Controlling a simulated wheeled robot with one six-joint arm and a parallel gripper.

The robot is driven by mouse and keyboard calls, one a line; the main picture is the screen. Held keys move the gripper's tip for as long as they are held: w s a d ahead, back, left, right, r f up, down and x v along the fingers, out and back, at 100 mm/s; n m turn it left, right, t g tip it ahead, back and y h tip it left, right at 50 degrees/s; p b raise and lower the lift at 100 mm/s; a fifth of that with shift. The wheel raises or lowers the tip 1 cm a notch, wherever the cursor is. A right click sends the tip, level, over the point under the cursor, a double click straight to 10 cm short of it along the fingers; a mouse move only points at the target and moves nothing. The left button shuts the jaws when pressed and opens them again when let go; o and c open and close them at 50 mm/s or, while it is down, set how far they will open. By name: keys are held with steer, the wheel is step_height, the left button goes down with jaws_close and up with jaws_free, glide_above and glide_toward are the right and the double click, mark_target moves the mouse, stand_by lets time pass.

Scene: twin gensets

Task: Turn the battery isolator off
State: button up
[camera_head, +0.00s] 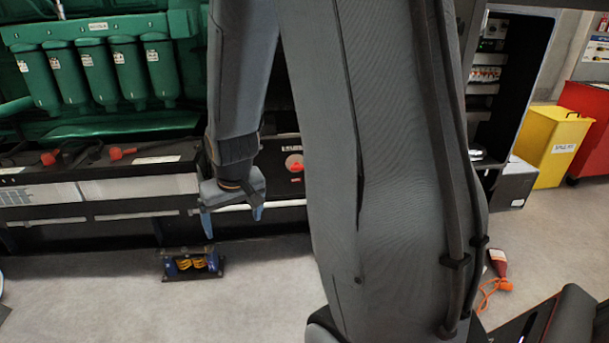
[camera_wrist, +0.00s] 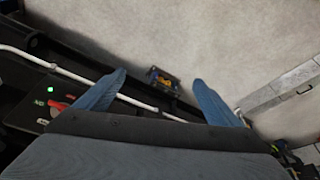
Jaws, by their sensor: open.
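The battery isolator is a red switch (camera_head: 294,162) on a dark panel under a small white label, low on the genset's side. In the wrist view its red handle (camera_wrist: 57,107) lies at the left, outside the fingers, near a lit green lamp (camera_wrist: 50,89). My gripper (camera_head: 231,221) points down with its blue fingers apart and empty, left of and below the switch in the head view. The wrist view also shows the gripper (camera_wrist: 159,81) open above the floor. My arm hides the area just right of the switch.
A white rail (camera_head: 110,217) runs along the genset base and also crosses the wrist view (camera_wrist: 70,74).

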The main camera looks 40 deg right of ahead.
steer(key=w+d+f+m+t+h+b, duration=0.1)
steer(key=w+d+f+t+b, duration=0.15)
steer(key=w+d, duration=0.3)
steer(key=w+d+f+t+b, duration=0.1)
steer(key=w+d+f, duration=0.25)
steer(key=w, duration=0.35)
steer(key=m+t+h+b, duration=0.4)
steer(key=t+h+b, duration=0.4)
steer(key=b, duration=0.1)
glide_toward(301, 168)
steer(key=w, duration=0.2)
steer(key=x, duration=0.3)
steer(key=b+x, duration=0.1)
steer(key=x, duration=0.3)
steer(key=shift+d, duration=0.55)
